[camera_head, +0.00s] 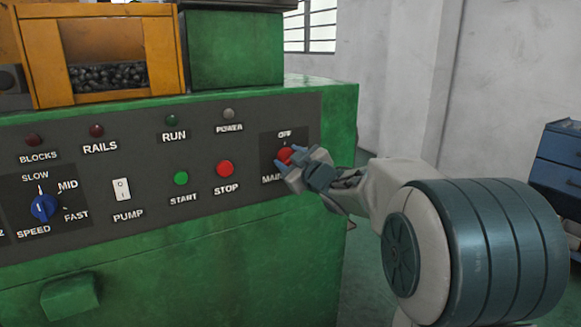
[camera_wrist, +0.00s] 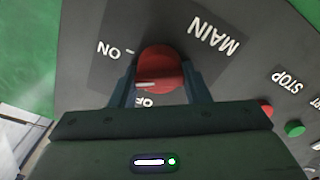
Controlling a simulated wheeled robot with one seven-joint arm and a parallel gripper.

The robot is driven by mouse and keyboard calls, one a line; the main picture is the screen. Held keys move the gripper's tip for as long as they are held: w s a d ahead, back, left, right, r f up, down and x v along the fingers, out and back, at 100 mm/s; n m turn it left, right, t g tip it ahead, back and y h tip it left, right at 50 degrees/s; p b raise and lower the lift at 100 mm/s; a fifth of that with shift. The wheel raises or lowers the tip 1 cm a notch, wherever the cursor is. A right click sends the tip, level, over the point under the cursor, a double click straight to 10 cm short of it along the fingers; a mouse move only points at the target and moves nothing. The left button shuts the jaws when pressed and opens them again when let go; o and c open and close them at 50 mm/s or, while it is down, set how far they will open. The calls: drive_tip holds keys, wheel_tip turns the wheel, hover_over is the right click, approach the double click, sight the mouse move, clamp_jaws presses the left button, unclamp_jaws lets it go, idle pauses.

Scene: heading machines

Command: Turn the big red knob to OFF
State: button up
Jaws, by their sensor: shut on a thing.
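The big red knob (camera_head: 284,155) sits on the dark panel of the green machine, between the OFF label above and the partly hidden MAIN label below. In the wrist view the knob (camera_wrist: 162,65) is large and near the middle. A white mark shows on its lower-left part, on the side of the ON and OFF labels; its exact setting is hard to tell. My gripper (camera_head: 291,165) is at the knob, with its fingers (camera_wrist: 160,75) on either side, shut on it. The fingers partly cover the OFF label in the wrist view.
The red STOP button (camera_head: 224,169) and green START button (camera_head: 181,178) are left of my gripper. Further left are a white PUMP switch (camera_head: 122,190) and a blue SPEED knob (camera_head: 44,207). A blue cabinet (camera_head: 557,160) stands at the far right.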

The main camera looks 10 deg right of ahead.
drive_tip(key=n+b, duration=0.1)
drive_tip(key=n, duration=0.1)
drive_tip(key=n+b, duration=0.3)
drive_tip(key=n, duration=0.1)
drive_tip(key=shift+a+f+n, duration=0.1)
drive_tip(key=shift+f+n, duration=0.2)
drive_tip(key=n+b, duration=0.3)
drive_tip(key=n, duration=0.2)
idle(0.4)
drive_tip(key=o, duration=1)
drive_tip(key=shift+c, duration=0.2)
drive_tip(key=shift+r, duration=0.1)
drive_tip(key=p+v, duration=0.2)
drive_tip(key=v, duration=1.2)
